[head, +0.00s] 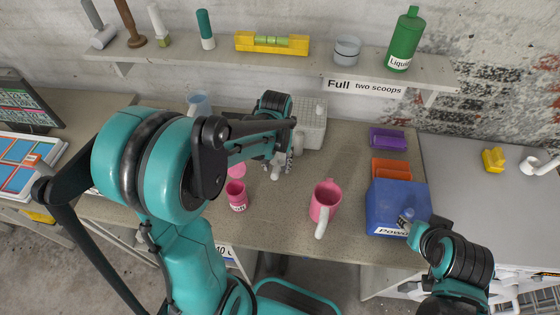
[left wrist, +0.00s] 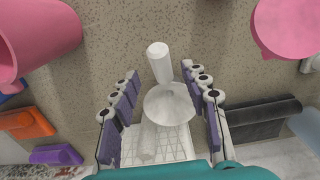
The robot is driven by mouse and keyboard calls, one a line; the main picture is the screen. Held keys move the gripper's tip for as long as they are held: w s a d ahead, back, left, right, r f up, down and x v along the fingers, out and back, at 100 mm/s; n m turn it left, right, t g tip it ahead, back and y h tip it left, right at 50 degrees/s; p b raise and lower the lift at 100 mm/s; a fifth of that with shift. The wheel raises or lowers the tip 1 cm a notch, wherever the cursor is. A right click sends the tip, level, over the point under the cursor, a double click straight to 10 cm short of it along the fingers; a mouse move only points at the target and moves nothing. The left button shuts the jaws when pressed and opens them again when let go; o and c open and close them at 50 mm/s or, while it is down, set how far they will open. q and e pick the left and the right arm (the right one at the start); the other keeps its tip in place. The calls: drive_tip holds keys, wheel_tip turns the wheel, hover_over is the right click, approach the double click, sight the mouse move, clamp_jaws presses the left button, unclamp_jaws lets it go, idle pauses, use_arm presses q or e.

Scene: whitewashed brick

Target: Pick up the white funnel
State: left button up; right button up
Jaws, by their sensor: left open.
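The white funnel (left wrist: 168,104), a pale cone with a short thick stem, sits between the two fingers of my left gripper (left wrist: 161,108) in the left wrist view. The fingers are spread, with a gap on both sides of the funnel. In the head view my left gripper (head: 281,160) is low over the bench, and part of the white funnel (head: 276,173) shows just below it; my arm and fingers hide the rest. My right gripper (head: 406,218) is at the front of the blue powder box; its fingers are too small to read.
A pink mug (head: 325,200) stands right of the funnel and a small pink cup (head: 237,195) stands left. A white rack (head: 313,128) is behind my left gripper. The blue box (head: 385,200), an orange tray (head: 391,168) and a purple tray (head: 388,139) line the right side.

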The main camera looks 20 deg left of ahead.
sight(276, 169)
use_arm(q)
drive_tip(key=f, duration=0.1)
drive_tip(key=f+b, duration=0.1)
drive_tip(key=f, duration=0.2)
drive_tip(key=shift+w+a+f, duration=0.2)
drive_tip(key=shift+a+f, duration=0.05)
drive_tip(key=shift+f, duration=0.1)
drive_tip(key=shift+d+r, duration=0.1)
clamp_jaws()
